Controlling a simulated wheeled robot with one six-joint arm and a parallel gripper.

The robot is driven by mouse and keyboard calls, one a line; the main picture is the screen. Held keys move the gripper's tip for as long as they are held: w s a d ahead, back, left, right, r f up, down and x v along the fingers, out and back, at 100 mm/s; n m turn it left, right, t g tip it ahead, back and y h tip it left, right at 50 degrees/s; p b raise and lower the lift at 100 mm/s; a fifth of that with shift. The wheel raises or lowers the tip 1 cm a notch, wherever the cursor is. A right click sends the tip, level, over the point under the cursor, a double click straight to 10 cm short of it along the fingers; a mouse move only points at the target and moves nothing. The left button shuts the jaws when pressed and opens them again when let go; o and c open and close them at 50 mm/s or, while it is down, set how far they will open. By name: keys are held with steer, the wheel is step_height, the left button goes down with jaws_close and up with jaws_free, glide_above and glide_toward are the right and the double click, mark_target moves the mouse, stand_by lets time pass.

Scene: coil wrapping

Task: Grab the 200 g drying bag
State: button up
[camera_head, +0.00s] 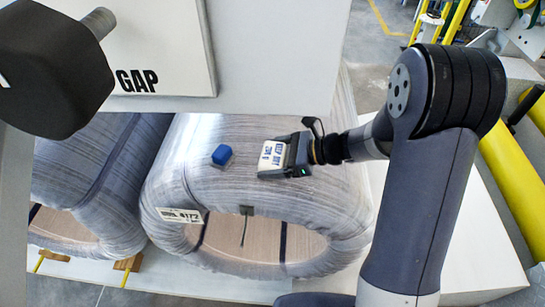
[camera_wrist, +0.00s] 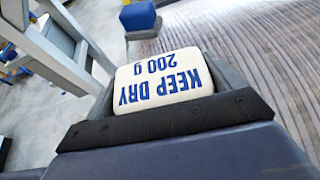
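The white drying bag (camera_head: 271,153) with blue "KEEP DRY 200 g" print sits at the front of my gripper (camera_head: 277,157), above the wrapped coil in the head view. In the wrist view the bag (camera_wrist: 165,78) fills the space between the two grey fingers of my gripper (camera_wrist: 165,85), with a finger close against each side. The gripper looks shut on it. I cannot tell whether the bag's underside touches the coil. The lower edge of the bag is hidden behind the gripper's dark front bar.
A blue block (camera_head: 221,155) stands on the wrapped coil (camera_head: 165,185), left of my gripper. A second coil (camera_head: 75,165) lies further left. A labelled white panel (camera_head: 150,45) and a dark bolt-like part (camera_head: 50,65) are at upper left. Yellow rails (camera_head: 510,185) stand at right.

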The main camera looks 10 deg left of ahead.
steer(key=c, duration=0.6)
steer(key=shift+r, duration=0.15)
